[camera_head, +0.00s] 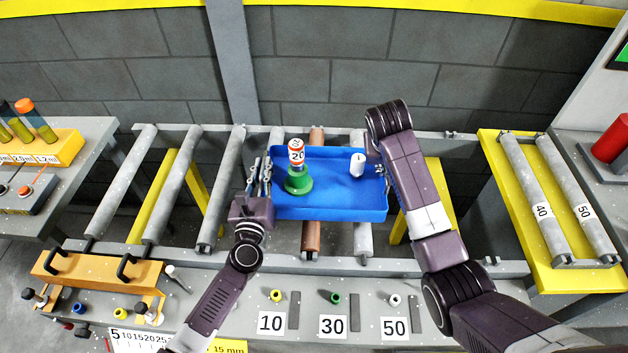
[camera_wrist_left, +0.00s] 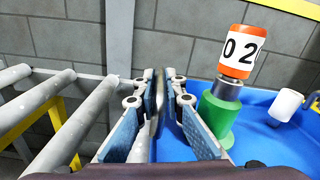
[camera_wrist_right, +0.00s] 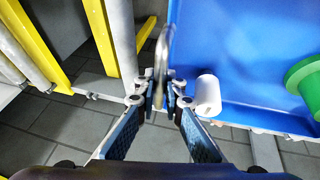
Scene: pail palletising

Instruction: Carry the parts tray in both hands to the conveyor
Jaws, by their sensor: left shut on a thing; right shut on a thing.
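The blue parts tray (camera_head: 330,207) is over the roller conveyor (camera_head: 205,190) in the head view; I cannot tell whether it touches the rollers. A white cylinder (camera_head: 357,165) stands at the tray's right. My left gripper (camera_wrist_left: 158,85) is shut on the tray's left edge. The tray (camera_wrist_right: 240,60) looks about level.
A bench in front holds an orange fixture (camera_head: 95,275) and labels 10, 30 and 50 (camera_head: 395,328). A yellow stand with rollers marked 40 and 50 (camera_head: 545,212) is at the right. A vial rack (camera_head: 40,148) is at the left. A grey post (camera_head: 232,60) rises behind the conveyor.

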